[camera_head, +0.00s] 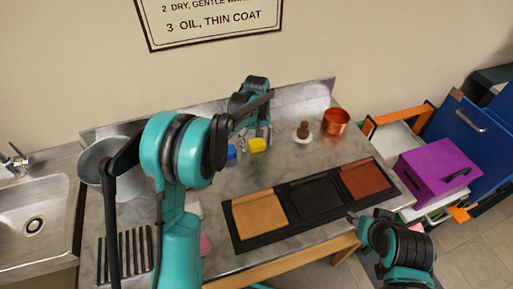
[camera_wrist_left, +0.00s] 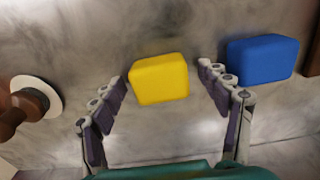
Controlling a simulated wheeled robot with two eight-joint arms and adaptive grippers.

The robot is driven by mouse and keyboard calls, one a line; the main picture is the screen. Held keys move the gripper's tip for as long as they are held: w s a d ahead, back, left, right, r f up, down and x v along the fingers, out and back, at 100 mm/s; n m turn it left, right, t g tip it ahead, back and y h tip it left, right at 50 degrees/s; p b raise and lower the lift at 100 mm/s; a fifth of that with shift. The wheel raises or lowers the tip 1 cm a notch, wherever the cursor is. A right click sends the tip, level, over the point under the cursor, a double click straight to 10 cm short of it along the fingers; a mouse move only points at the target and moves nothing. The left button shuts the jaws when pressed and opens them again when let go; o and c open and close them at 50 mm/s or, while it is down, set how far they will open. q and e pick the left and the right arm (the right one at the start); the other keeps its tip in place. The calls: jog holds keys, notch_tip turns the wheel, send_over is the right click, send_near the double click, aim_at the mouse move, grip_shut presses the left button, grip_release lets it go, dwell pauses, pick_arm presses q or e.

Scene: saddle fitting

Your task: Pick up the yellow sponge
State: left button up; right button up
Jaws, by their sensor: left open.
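The yellow sponge (camera_head: 257,146) lies on the grey marble counter. In the left wrist view the yellow sponge (camera_wrist_left: 160,80) sits between and just beyond the fingertips, with a gap on each side. My left gripper (camera_head: 256,134) is open and empty, pointing down just behind the sponge in the head view. The fingers of my left gripper (camera_wrist_left: 163,84) show spread apart in the left wrist view. My right gripper (camera_head: 353,217) is by the front right of the counter, away from the sponge; its jaws are too small to read.
A blue sponge (camera_wrist_left: 262,59) lies close beside one left finger, also in the head view (camera_head: 231,154). A brush with a brown knob (camera_head: 303,131) and a copper pot (camera_head: 336,121) stand right. A black tray (camera_head: 235,244) with coloured panels lies in front.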

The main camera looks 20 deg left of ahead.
aim_at(257, 143)
pick_arm(q)
jog(key=shift+r, duration=0.1)
jog(key=shift+c, duration=0.9)
jog(key=c, duration=1)
jog(key=shift+r+p, duration=0.35)
jog(key=shift+r, duration=0.2)
jog(key=r, duration=0.1)
jog(key=r+p, duration=0.1)
jog(key=s+r+p, duration=0.1)
jog(key=r, duration=0.1)
jog(key=shift+d, duration=0.25)
jog(key=s+d+r+p, duration=0.1)
jog(key=s+r, duration=0.1)
jog(key=s, duration=0.1)
jog(key=s+d+r+p, duration=0.1)
jog(key=s+d+r, duration=0.1)
jog(key=s, duration=0.1)
jog(key=s+d+r+p, duration=0.1)
jog(key=s+r, duration=0.1)
jog(key=s, duration=0.1)
jog(key=shift+s+d, duration=0.3)
jog(key=shift+d, duration=0.1)
